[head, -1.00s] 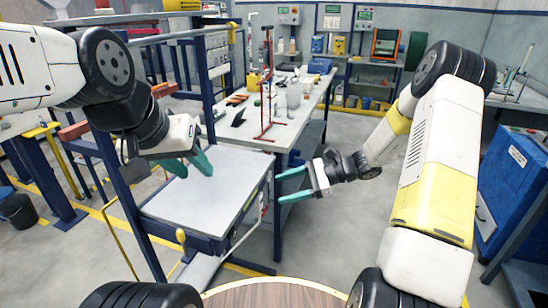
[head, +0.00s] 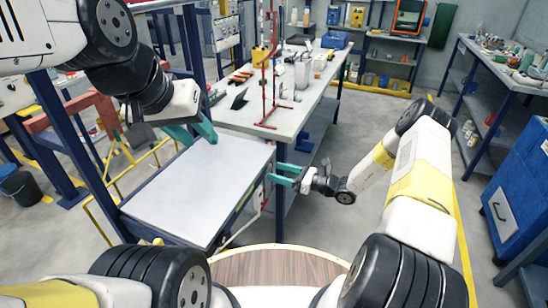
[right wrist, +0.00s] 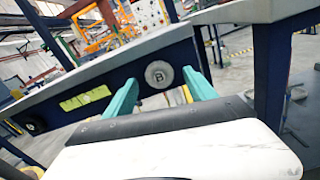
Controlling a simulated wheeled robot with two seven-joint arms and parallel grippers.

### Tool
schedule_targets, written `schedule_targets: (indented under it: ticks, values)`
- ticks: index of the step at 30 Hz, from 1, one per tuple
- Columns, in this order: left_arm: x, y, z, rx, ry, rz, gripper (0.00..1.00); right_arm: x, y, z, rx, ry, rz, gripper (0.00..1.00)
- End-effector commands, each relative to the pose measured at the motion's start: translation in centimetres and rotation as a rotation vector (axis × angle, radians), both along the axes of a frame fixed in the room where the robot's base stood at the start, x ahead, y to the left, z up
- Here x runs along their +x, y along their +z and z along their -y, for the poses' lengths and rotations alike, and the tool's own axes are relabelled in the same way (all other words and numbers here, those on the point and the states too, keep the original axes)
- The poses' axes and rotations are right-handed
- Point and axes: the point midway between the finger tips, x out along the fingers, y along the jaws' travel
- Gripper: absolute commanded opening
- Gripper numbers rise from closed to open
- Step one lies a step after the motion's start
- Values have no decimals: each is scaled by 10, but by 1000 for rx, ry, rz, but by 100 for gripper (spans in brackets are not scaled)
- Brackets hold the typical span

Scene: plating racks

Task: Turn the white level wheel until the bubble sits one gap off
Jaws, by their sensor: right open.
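A round pale wheel (right wrist: 159,74) marked with a B sits on the dark blue side of the grey-topped table (head: 200,185). To its left in the right wrist view is a yellow-green strip (right wrist: 85,97) with dark marks. It may be the level vial; I cannot make out a bubble. My right gripper (head: 284,174) is open at the table's right side. In the right wrist view its teal fingers (right wrist: 162,90) stand apart, with the wheel between them in the picture; I see no clear contact. My left gripper (head: 197,134) is open and empty above the table's far left part.
A long workbench (head: 300,105) with a red stand (head: 268,75) and tools adjoins behind the table. Blue posts stand at the left. A blue cabinet (head: 520,190) is at the right.

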Motion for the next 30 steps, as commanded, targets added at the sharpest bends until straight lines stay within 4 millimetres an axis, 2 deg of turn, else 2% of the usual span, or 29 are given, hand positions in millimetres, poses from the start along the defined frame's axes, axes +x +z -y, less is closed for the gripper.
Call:
schedule_targets:
  ticks: [6,14,17,24,30]
  values:
    - [0,0,0,0,0,0,36,7,0,-18,0,0,1,65]
    - [0,0,0,0,0,0,36,8,0,-19,0,0,0,65]
    - [0,0,0,0,0,0,36,8,0,-19,0,0,0,49]
    - [0,0,0,0,0,0,36,8,0,-19,0,0,0,3]
    - [0,0,0,0,0,0,36,8,0,-19,5,-1,-12,3]
